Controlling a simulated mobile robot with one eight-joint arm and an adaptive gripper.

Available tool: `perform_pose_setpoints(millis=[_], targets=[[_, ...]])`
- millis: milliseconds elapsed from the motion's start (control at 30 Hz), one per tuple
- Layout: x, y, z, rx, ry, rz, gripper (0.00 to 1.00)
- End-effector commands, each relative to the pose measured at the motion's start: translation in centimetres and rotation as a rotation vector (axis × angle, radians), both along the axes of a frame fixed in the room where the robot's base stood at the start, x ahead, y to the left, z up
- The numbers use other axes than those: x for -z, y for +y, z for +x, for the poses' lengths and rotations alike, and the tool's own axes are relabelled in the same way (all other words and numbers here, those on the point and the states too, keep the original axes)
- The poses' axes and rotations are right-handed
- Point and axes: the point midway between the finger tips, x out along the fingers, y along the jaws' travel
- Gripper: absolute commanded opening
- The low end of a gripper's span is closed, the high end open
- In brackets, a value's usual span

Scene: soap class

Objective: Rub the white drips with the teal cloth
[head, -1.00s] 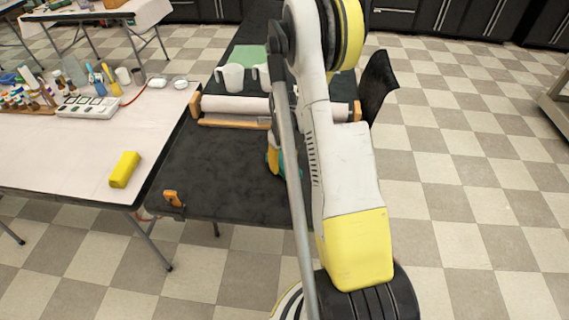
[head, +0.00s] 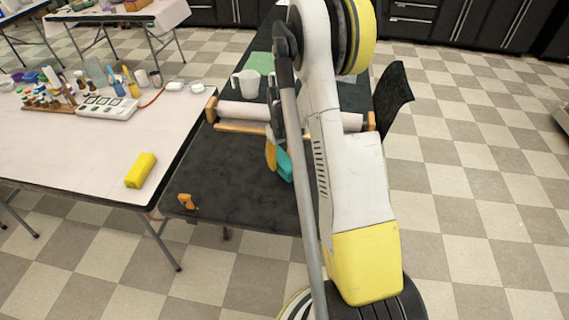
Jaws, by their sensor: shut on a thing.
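My gripper (head: 273,150) is mostly hidden behind my own arm. It is over the black table and appears shut on the teal cloth (head: 285,167), which hangs below it beside the arm. I cannot tell whether the cloth touches the tabletop. No white drips can be made out; my arm covers part of the table.
The black table (head: 235,178) bears a pale roll (head: 243,110) on a wooden holder, a white mug (head: 246,82) and an orange item (head: 186,201). A pale table (head: 90,165) at left holds a yellow block (head: 140,170), a white box (head: 107,107) and several bottles. A black chair (head: 396,97) stands at right.

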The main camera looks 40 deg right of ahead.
Motion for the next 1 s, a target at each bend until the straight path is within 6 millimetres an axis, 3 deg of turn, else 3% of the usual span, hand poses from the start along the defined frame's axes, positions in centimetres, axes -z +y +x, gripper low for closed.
perform_pose_setpoints(millis=[367, 1000], targets=[[-3.3, 0.8, 0.7, -0.003, 0.0, 0.0, 0.17], [-3.4, 0.8, 0.7, -0.002, 0.0, 0.0, 0.17]])
